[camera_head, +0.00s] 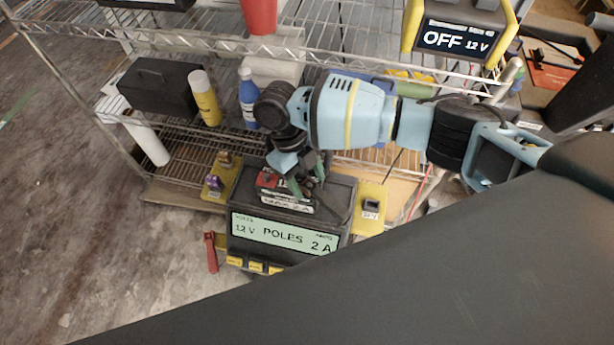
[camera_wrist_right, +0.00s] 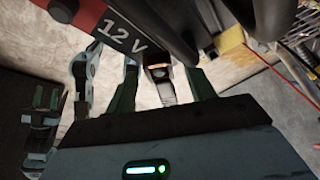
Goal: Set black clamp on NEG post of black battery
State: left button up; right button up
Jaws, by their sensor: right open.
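I cannot clearly make out the black clamp.
Yellow plates (camera_head: 372,222) flank the charger, the left one with a purple piece (camera_head: 213,183). A red-handled item (camera_head: 211,252) lies at its left. Behind are a wire shelf with a black toolbox (camera_head: 160,87), a yellow can (camera_head: 205,100) and a blue bottle (camera_head: 248,100).

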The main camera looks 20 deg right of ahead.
jog(key=v, duration=0.7)
jog(key=shift+r, duration=0.4)
jog(key=shift+w, duration=0.1)
dwell(0.4)
